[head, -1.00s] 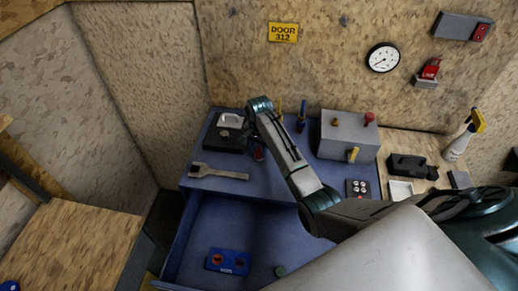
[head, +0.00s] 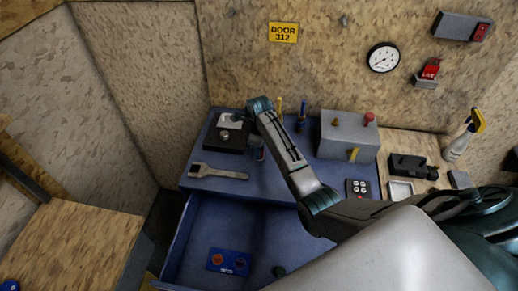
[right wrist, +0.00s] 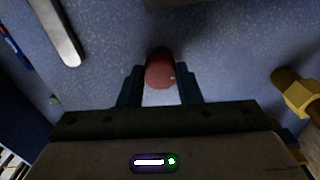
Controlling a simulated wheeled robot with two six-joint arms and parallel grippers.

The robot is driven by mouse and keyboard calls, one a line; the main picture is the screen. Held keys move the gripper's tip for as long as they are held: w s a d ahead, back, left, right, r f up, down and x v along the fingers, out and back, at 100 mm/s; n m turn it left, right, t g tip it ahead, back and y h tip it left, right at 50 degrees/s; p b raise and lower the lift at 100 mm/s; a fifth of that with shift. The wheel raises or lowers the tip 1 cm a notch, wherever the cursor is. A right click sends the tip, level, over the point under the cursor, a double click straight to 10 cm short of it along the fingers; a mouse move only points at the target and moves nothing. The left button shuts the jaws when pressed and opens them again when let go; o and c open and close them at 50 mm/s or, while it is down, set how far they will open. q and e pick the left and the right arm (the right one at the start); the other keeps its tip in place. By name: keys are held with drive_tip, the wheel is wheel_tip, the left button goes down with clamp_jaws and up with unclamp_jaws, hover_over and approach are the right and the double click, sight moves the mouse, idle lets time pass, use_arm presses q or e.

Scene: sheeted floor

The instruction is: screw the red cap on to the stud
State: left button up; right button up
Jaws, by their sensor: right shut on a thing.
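The red cap (right wrist: 160,70) shows in the right wrist view between the fingers of my right gripper (right wrist: 160,88), which is shut on it. The cap is held over the blue bench top. In the head view my right gripper (head: 258,152) is small and partly hidden, just right of the black block. A brass hex part with a short brown rod (right wrist: 298,92) stands apart from the cap at the right of the wrist view. I cannot tell for sure whether it is the stud. My left gripper is out of view.
A wrench (head: 219,172) lies at the bench's front left. A black block with metal pieces (head: 222,146) stands behind it. A blue screwdriver (head: 301,118) and a grey box (head: 345,140) with a red knob are to the right. An open drawer (head: 190,245) holds a blue box (head: 229,262).

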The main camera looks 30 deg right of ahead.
drive_tip(key=o, duration=1.2)
drive_tip(key=shift+c, duration=1)
drive_tip(key=n, duration=0.9)
drive_tip(key=shift+n, duration=0.3)
drive_tip(key=n, duration=0.9)
drive_tip(key=shift+n, duration=0.4)
